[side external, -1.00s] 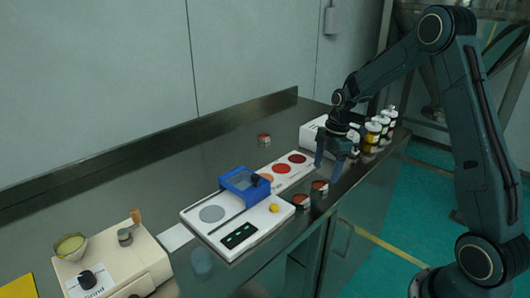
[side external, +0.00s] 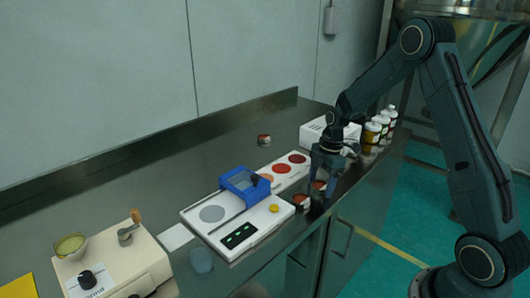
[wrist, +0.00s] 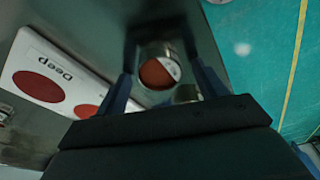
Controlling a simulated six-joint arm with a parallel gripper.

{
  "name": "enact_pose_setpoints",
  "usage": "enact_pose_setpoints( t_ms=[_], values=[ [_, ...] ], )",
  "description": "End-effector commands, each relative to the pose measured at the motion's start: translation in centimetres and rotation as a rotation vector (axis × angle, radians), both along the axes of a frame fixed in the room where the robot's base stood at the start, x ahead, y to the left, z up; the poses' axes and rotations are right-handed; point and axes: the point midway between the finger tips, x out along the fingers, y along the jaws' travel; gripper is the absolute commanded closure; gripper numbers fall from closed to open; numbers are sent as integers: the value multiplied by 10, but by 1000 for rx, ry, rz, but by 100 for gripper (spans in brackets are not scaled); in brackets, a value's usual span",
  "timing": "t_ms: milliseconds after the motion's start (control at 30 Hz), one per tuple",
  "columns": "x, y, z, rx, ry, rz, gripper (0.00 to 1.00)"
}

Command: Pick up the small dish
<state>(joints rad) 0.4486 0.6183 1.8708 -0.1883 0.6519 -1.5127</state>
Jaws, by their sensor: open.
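Two small round metal dishes with reddish contents stand near the front edge of the bench, one (side external: 301,202) beside the white sieve board and one (side external: 319,186) just behind it. A third small dish (side external: 264,140) stands farther back. My gripper (side external: 321,187) points down, open, over the rear of the two front dishes and partly hides it. In the wrist view a dish with a red-brown fill (wrist: 156,74) lies between the two blue fingers of my gripper (wrist: 163,82). Part of another metal dish (wrist: 187,93) shows close by. I cannot tell whether the fingers touch any dish.
The sieve board (side external: 232,235) carries a blue frame (side external: 244,184). A strip with red colour circles (side external: 289,166) lies behind it. White jars (side external: 388,115) and a white box (side external: 343,134) stand to the right. A beige machine (side external: 136,255) with a bowl is at left.

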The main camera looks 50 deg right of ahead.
Motion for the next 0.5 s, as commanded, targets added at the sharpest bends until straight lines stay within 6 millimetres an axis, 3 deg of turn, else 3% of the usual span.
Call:
enact_pose_setpoints(
  t_ms=[167,400,500],
  values=[
    [0,0,0,0,0,0,29],
    [0,0,0,0,0,0,76],
    [0,0,0,0,0,0,77]
  ],
)
